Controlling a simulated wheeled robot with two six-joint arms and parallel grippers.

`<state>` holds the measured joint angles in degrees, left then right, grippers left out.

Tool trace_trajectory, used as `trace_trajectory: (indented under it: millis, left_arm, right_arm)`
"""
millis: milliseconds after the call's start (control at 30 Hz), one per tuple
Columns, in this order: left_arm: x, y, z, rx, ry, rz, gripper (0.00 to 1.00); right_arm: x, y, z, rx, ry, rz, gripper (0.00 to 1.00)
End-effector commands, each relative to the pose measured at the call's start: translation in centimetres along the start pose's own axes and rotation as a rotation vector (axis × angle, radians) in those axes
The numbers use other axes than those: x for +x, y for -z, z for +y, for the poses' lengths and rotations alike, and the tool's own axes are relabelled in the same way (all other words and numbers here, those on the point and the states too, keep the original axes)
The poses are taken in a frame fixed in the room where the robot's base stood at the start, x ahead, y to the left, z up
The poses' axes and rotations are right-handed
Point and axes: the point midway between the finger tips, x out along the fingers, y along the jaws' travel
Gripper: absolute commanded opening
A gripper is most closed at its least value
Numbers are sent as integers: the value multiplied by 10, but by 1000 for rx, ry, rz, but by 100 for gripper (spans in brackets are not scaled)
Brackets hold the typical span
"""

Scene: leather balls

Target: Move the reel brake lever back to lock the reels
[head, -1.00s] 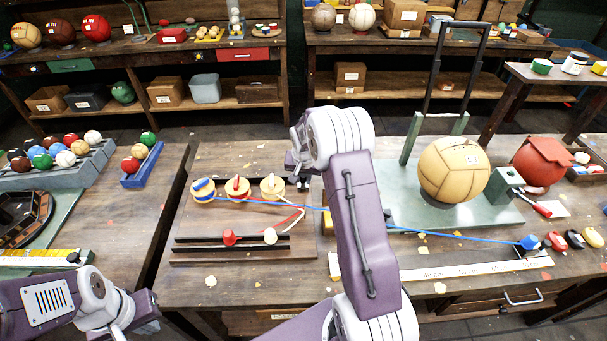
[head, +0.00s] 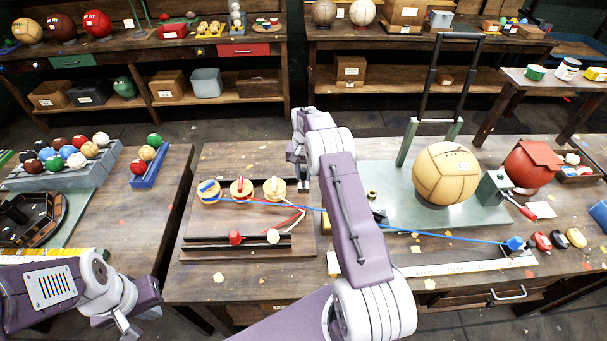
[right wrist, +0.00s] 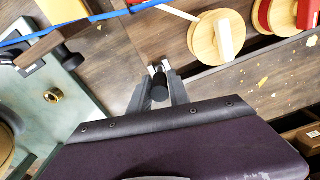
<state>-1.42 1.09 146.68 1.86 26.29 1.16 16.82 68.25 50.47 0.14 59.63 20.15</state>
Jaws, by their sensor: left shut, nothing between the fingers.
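Three wooden reels with a blue (head: 208,191), a red (head: 241,189) and a white (head: 275,186) top piece stand on a wooden board (head: 215,255). The white-topped reel also shows in the right wrist view (right wrist: 207,49). In that view a small upright black grip (right wrist: 160,88), seemingly the brake lever's handle, lies between the fingers of my right gripper (right wrist: 159,72). The fingers are apart around it; contact is unclear. In the head view my right gripper (head: 297,182) is right of the white-topped reel, hiding the handle. My left gripper (head: 130,328) is shut and empty at lower left.
A tan ball (head: 445,172) stands on a green plate (head: 385,180). A ball rack (head: 60,178) is at left.

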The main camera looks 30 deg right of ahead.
Motion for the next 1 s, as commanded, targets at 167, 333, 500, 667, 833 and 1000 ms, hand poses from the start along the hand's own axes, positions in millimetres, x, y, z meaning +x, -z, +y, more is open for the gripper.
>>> trace_trajectory:
  millis: [167, 333, 500, 667, 833, 1000]
  left_arm:
    - [0, 0, 0, 0, 0, 0, 0]
    - [0, 0, 0, 0, 0, 0, 0]
    - [9, -1, 0, 0, 0, 0, 0]
    - [17, -2, 0, 0, 0, 0, 0]
    - [18, -2, 0, 0, 0, 0, 0]
    - [18, -2, 0, 0, 0, 0, 0]
  right_arm:
    - [0, 0, 0, 0, 0, 0, 41]
    - [-1, 0, 0, 0, 0, 1, 41]
    - [-21, 1, 0, 0, 2, 5, 41]
    - [-58, 1, 0, 0, 2, 5, 41]
    - [-85, 1, 0, 0, 1, 2, 41]
    - [-91, 0, 0, 0, 0, 0, 41]
